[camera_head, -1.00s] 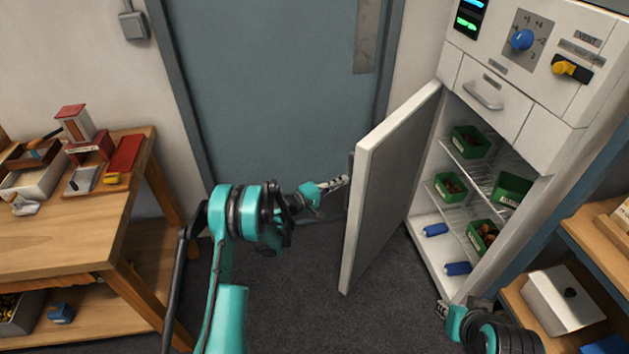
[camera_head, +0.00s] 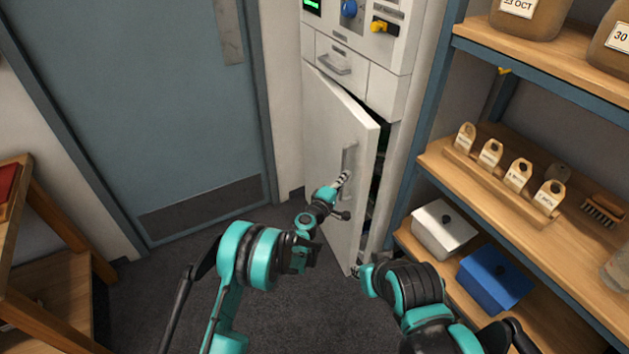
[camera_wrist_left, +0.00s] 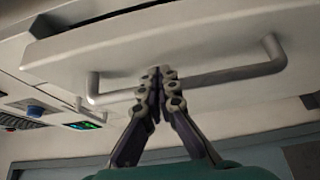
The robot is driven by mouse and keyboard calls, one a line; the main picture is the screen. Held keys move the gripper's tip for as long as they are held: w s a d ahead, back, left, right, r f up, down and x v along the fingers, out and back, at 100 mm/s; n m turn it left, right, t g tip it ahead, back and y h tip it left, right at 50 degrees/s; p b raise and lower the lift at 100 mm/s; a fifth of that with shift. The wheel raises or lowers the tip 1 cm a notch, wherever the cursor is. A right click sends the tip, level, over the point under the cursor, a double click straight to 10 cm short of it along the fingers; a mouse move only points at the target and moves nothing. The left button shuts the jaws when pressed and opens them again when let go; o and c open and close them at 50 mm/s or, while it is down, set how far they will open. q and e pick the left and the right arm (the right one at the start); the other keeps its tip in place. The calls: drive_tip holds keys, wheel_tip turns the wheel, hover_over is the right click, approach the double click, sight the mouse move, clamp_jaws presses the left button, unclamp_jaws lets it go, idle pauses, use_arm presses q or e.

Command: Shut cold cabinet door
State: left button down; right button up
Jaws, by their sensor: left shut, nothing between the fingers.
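The white cold cabinet door (camera_head: 325,150) stands ajar, hinged on its left, with a narrow dark gap along its right edge. Its grey bar handle (camera_head: 349,160) is upright on the outer face. My left gripper (camera_head: 343,180) is shut and empty at the handle's lower part. In the left wrist view the closed fingertips (camera_wrist_left: 160,85) lie across the handle (camera_wrist_left: 220,77), close to the door panel (camera_wrist_left: 180,35); whether they touch the panel I cannot tell. My right gripper (camera_head: 356,271) is low by the door's bottom corner, mostly hidden behind its own wrist.
A drawer (camera_head: 335,62) and a control panel with a blue knob (camera_head: 349,8) are above the door. Shelves on the right hold a white box (camera_head: 443,229), a blue box (camera_head: 495,279) and a rack of tags (camera_head: 500,190). A wooden table (camera_head: 20,240) is at left.

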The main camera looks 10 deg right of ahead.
sight(362, 177)
use_arm(q)
drive_tip(key=d, duration=0.5)
drive_tip(key=w+d, duration=0.1)
drive_tip(key=d, duration=0.1)
drive_tip(key=shift+w+d, duration=0.1)
drive_tip(key=shift+d, duration=0.15)
